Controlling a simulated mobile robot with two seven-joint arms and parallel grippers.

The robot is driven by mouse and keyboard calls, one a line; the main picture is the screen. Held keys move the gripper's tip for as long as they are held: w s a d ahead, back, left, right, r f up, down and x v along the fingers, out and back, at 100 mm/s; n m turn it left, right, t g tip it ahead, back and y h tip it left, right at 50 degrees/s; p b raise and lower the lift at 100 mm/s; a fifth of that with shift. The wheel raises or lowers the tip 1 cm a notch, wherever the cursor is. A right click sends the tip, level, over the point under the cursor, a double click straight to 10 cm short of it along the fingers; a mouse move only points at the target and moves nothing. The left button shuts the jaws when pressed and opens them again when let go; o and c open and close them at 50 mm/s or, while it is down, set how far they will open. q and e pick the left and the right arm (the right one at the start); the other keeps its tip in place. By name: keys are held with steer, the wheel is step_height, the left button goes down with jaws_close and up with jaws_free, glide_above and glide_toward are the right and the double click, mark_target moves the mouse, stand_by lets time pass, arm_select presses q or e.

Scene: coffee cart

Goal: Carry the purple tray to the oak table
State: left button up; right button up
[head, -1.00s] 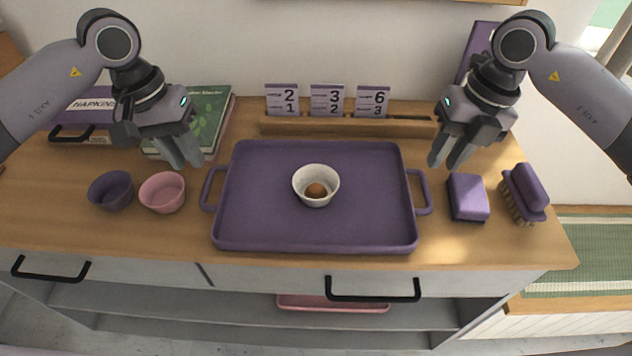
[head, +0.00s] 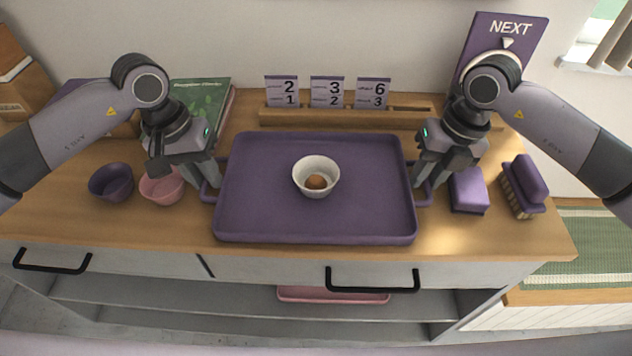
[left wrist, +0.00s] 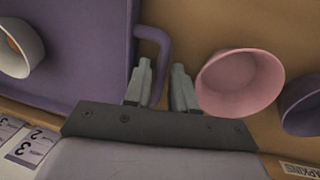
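The purple tray (head: 255,205) lies flat on the wooden counter (head: 60,215), with a white bowl (head: 303,168) holding a small brown thing near its middle. My left gripper (head: 205,182) is at the tray's left handle; in the left wrist view the handle (left wrist: 163,45) passes between the two fingers (left wrist: 162,85), with a gap still showing. My right gripper (head: 426,182) is at the right handle, its fingers apart and partly hiding it. At the lower right, a separate wooden surface (head: 530,303) carries a green runner; I cannot tell whether it is the oak table.
A pink bowl (head: 160,190) stands close beside my left gripper, with a purple bowl (head: 111,182) farther left. A purple sponge (head: 468,190) and a brush (head: 525,185) lie right of the tray. A wooden card rack (head: 345,119) stands behind it.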

arm_select(q)
jaws_close()
arm_select(e)
jaws_close()
arm_select(q)
steer(key=shift+r, duration=0.2)
arm_select(e)
steer(key=shift+r, duration=0.2)
